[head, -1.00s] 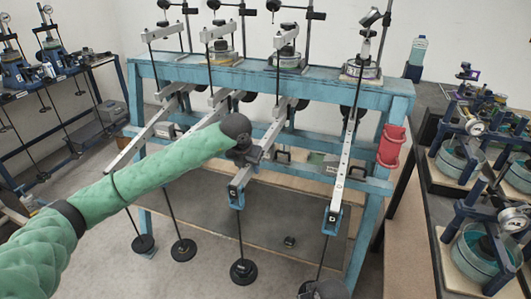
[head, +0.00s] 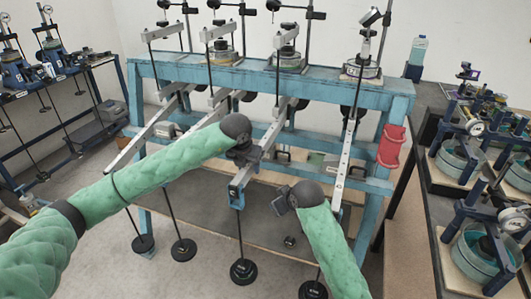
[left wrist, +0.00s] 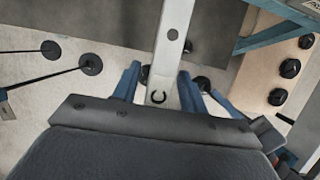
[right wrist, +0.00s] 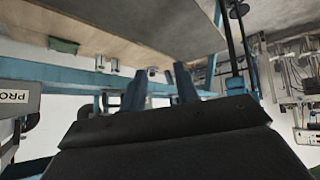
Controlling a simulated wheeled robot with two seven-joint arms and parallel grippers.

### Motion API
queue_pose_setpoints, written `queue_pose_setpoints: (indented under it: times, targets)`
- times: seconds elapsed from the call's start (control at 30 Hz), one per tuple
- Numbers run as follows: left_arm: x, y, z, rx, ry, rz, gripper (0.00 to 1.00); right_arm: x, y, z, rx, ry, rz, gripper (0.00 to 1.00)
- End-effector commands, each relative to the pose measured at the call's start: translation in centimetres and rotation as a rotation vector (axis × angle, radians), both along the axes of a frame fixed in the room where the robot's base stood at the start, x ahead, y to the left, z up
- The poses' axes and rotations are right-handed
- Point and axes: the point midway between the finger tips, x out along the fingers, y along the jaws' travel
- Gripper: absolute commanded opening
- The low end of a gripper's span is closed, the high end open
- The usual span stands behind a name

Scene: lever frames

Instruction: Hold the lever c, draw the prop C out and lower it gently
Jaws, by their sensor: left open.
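Lever c (head: 272,133) is the pale metal bar third from the left on the blue frame. My right gripper (head: 279,205) is open and empty, below and right of the lever's front end. Its parted fingers (right wrist: 160,80) show nothing between them that I can make out as held. I cannot clearly identify prop C.
A neighbouring lever (head: 345,155) slopes down close to the right of my right gripper. A hanger rod with a black weight (head: 243,271) hangs below lever c. A red bin (head: 391,146) is fixed on the frame's right post. The blue frame's crossbars (head: 365,183) lie behind.

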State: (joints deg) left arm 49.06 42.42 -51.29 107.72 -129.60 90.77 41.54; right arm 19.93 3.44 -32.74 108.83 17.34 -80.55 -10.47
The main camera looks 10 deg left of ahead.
Motion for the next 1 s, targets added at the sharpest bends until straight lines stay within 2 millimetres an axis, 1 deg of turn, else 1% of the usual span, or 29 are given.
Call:
queue_pose_setpoints:
  times: [0.03,0.13,0.17,0.2,0.27,0.33,0.5,0.57,0.6,0.63,0.7,0.77,0.97,1.0]
  targets:
    - [0.0,0.0,0.0,0.000,0.000,0.000,0.43,0.5,0.7,2.5,0.049,-0.009,0.004,0.31]
    - [0.0,0.0,0.0,0.000,0.000,0.000,0.43,1.7,1.1,6.7,0.141,-0.014,-0.004,0.31]
    - [0.0,0.0,0.0,0.000,0.000,0.000,0.43,2.2,1.0,7.9,0.167,-0.016,-0.011,0.31]
    - [0.0,0.0,0.0,0.000,0.000,0.000,0.43,3.2,0.4,9.3,0.193,-0.020,-0.029,0.31]
    - [0.0,0.0,0.0,0.000,0.000,0.000,0.43,5.1,-1.1,10.3,0.208,-0.024,-0.072,0.31]
    - [0.0,0.0,0.0,0.000,0.000,0.000,0.43,7.3,-3.1,10.6,0.203,-0.029,-0.126,0.31]
    - [0.0,0.0,0.0,0.000,0.000,0.000,0.43,12.2,-7.7,10.4,0.170,-0.039,-0.240,0.31]
    - [0.0,0.0,0.0,0.000,0.000,0.000,0.43,14.0,-9.2,10.2,0.162,-0.033,-0.273,0.31]
    - [0.0,0.0,0.0,0.000,0.000,0.000,0.43,15.2,-9.9,10.3,0.162,-0.025,-0.291,0.31]
    - [0.0,0.0,0.0,0.000,0.000,0.000,0.43,16.0,-10.1,10.2,0.166,-0.014,-0.298,0.31]
    - [0.0,0.0,0.0,0.000,0.000,0.000,0.43,17.5,-9.9,10.2,0.185,0.018,-0.299,0.31]
    - [0.0,0.0,0.0,0.000,0.000,0.000,0.43,18.6,-9.3,10.4,0.208,0.052,-0.288,0.31]
    - [0.0,0.0,0.0,0.000,0.000,0.000,0.43,22.1,-6.0,11.1,0.296,0.191,-0.231,0.31]
    - [0.0,0.0,0.0,0.000,0.000,0.000,0.43,22.6,-5.2,11.1,0.299,0.213,-0.212,0.31]
